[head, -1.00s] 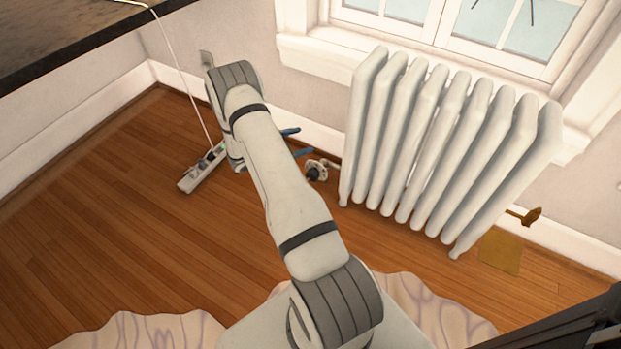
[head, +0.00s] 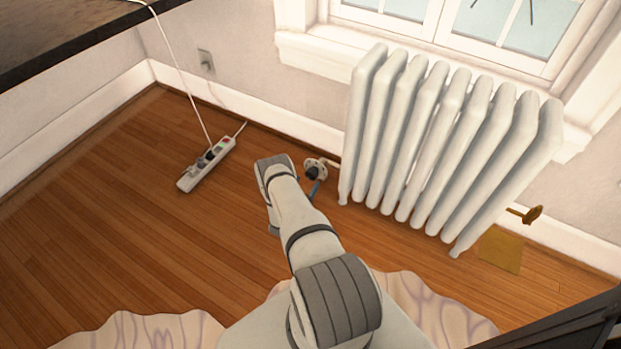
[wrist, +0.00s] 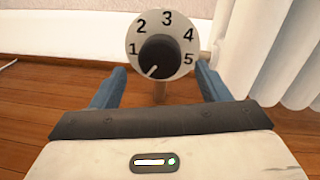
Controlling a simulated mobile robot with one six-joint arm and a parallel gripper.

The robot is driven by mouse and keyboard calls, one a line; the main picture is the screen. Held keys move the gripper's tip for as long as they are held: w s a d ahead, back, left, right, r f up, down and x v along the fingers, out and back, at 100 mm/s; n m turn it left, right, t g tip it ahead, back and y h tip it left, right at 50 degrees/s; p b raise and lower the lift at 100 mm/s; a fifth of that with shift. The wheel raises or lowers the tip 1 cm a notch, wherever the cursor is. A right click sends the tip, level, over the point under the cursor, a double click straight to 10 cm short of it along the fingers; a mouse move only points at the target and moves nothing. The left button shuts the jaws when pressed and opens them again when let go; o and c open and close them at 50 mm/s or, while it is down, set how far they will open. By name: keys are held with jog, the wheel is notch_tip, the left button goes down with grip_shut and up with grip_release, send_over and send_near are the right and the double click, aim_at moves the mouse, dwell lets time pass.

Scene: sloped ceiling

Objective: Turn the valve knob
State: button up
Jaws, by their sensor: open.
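The valve knob (head: 312,173) is at the left end of the white radiator, low near the floor. In the wrist view the black knob (wrist: 159,56) sits on a round pale dial marked 1 to 5, and its white pointer line points to the lower left, below the 1. My gripper (wrist: 155,88) is open, with one blue finger on each side below the dial. The knob appears ahead of the fingers and apart from them. In the head view my arm hides most of the gripper; a blue finger (head: 315,188) shows just below the knob.
The white radiator (head: 440,150) stands right of the valve under the window. A power strip (head: 206,165) with a white cord lies on the floor to the left. A brass-coloured valve (head: 533,215) is at the radiator's right end.

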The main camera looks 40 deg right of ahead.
aim_at(310, 177)
jog(key=shift+b+x, duration=0.45)
jog(key=shift+x, duration=1.8)
jog(key=shift+c, duration=0.3)
jog(key=c, duration=0.9)
